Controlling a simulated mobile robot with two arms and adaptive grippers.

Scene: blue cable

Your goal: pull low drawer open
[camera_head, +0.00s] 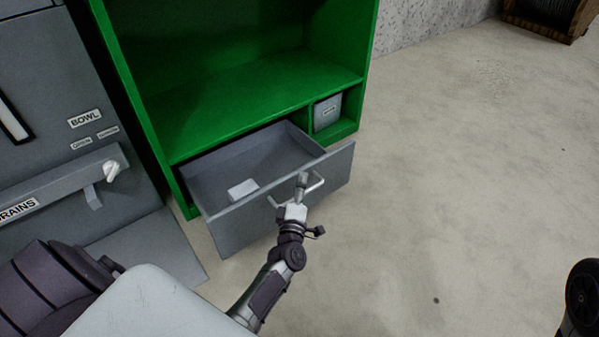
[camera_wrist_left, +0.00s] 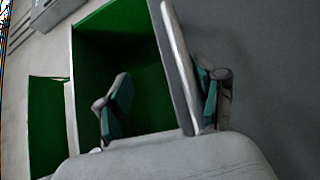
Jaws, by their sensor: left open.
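The low drawer (camera_head: 232,228) is a grey drawer at the bottom of the green cabinet, and it stands pulled well out. Its front carries a light metal handle (camera_head: 316,184) towards the right side. My left gripper (camera_head: 301,187) is at this handle in the head view, with its arm coming up from below. In the left wrist view the fingers of my left gripper (camera_wrist_left: 160,98) are apart, with a pale grey edge or bar running between them. I cannot tell whether the fingers touch the handle. My right gripper is not in view.
A small white block (camera_head: 243,189) lies in the drawer. The green cabinet (camera_head: 240,96) has an open shelf above and a small grey labelled box (camera_head: 327,113) at right. A grey labelled unit (camera_head: 95,170) stands at left.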

